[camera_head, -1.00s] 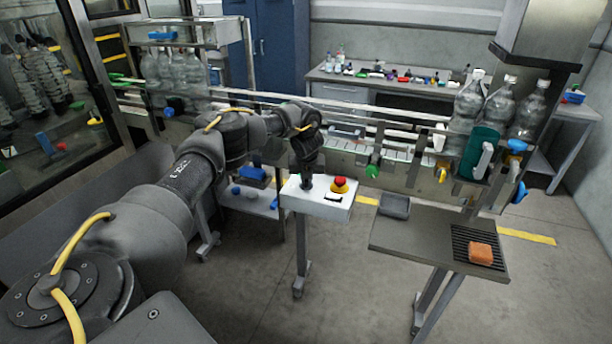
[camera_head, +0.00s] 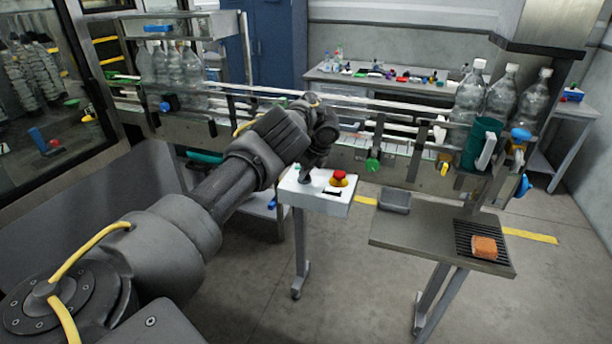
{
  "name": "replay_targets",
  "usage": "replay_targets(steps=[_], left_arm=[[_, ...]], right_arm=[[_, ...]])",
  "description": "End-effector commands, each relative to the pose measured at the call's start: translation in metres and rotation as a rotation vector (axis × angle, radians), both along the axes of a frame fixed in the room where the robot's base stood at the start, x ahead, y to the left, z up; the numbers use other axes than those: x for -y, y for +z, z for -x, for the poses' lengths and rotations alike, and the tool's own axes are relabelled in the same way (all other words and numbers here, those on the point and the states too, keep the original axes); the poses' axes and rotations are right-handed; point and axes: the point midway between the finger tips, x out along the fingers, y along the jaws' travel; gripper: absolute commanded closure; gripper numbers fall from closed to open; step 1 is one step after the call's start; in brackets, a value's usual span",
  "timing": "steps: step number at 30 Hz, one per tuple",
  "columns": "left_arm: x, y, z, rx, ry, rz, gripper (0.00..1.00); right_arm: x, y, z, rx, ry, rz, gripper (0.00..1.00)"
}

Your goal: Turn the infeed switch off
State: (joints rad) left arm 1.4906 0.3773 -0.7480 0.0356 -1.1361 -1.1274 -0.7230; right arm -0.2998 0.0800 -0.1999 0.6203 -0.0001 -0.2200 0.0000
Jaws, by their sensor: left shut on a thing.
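A white control box (camera_head: 318,200) stands on a grey post beside the conveyor. On its top are a red emergency button (camera_head: 339,179) on a yellow base and a small black part near the front edge. The switch's position cannot be told. My right gripper is not in view.
The conveyor (camera_head: 400,140) with bottles (camera_head: 500,90) runs behind the box. A grey side table (camera_head: 420,236) with a small tray (camera_head: 395,202) and an orange sponge (camera_head: 484,247) stands to the right. Open floor lies in front.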

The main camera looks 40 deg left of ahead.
Motion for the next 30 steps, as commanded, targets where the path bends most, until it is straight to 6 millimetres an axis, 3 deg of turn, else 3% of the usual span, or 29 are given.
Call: replay_targets(steps=[15, 30], left_arm=[[-0.0010, 0.0006, -0.0026, 0.002, 0.305, -0.003, 1.00], [-0.0023, 0.0026, -0.0029, 0.003, 0.370, -0.005, 1.00]], right_arm=[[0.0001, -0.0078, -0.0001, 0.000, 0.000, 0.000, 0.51], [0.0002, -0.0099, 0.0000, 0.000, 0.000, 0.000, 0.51]])
